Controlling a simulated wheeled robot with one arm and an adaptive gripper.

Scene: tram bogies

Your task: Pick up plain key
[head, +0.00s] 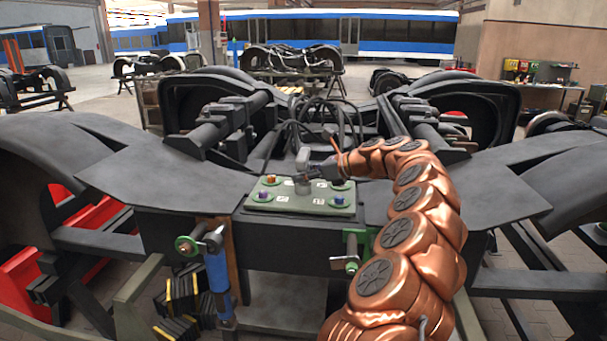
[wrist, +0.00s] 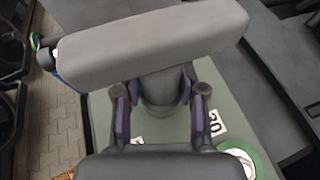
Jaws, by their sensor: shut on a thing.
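The plain key (wrist: 150,48) is a grey T-shape, with a thick bar across the top and a round shaft below it. My gripper (wrist: 160,108) has its two purple-lined fingers shut on the shaft, one on each side. In the head view my gripper (head: 312,172) is over the middle of a grey-green plate (head: 272,205) on the bogie frame, and the key (head: 303,159) shows there as a small grey piece. The shaft's lower end is hidden in the wrist view, so I cannot tell whether it touches the plate.
The plate carries several coloured knobs, including an orange one (head: 269,180) and a blue one (head: 340,200), with small white number labels. Black cables (head: 325,115) rise behind it. Dark bogie beams (head: 195,125) flank it. A blue-handled tool (head: 218,283) hangs at the front.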

